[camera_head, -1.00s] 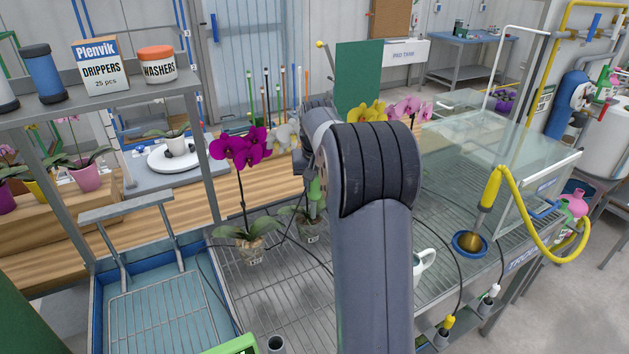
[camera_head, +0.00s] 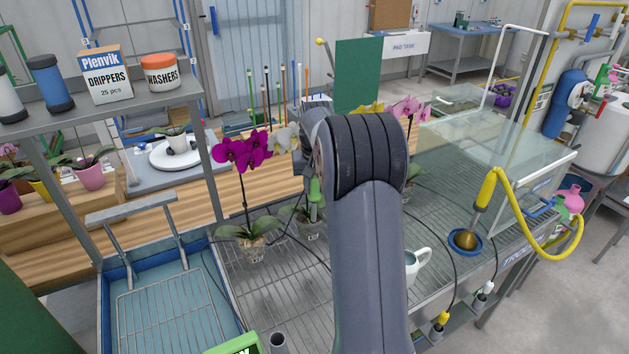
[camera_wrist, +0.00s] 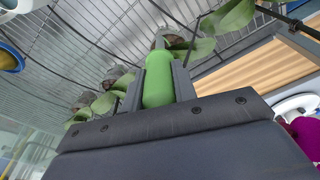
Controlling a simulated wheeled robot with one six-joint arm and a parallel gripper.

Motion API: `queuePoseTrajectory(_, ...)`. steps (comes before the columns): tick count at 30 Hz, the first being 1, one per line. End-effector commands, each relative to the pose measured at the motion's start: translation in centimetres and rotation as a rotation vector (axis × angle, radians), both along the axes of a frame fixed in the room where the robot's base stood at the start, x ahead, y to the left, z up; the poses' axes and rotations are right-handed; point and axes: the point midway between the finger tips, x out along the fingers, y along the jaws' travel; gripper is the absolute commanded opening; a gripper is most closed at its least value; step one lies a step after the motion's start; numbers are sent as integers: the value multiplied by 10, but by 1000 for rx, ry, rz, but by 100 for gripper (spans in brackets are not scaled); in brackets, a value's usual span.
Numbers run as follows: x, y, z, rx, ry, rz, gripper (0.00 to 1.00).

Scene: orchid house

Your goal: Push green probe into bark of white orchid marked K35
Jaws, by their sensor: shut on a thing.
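The white orchid (camera_head: 286,139) stands on the wire-mesh bench, its clear pot (camera_head: 309,231) partly behind my arm; I cannot read its label. The green probe (camera_head: 314,191) hangs upright over this pot. My gripper (camera_wrist: 159,80) is shut on the probe's green handle (camera_wrist: 158,87). The probe's grey shaft points toward a pot with dark bark (camera_wrist: 175,42) and green leaves in the wrist view. I cannot tell whether its tip touches or enters the bark. In the head view my arm hides most of my gripper.
A magenta orchid (camera_head: 242,150) stands close on the left, its pot (camera_head: 254,249) beside the white one's. Yellow (camera_head: 367,107) and pink (camera_head: 411,108) orchids stand behind my arm. A white mug (camera_head: 415,265) is to the right. Black cables run over the mesh.

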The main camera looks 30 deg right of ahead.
Motion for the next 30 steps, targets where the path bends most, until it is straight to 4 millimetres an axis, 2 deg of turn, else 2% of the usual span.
queuePoseTrajectory(30, 0, 0, 0, 42, 128, 0, 4)
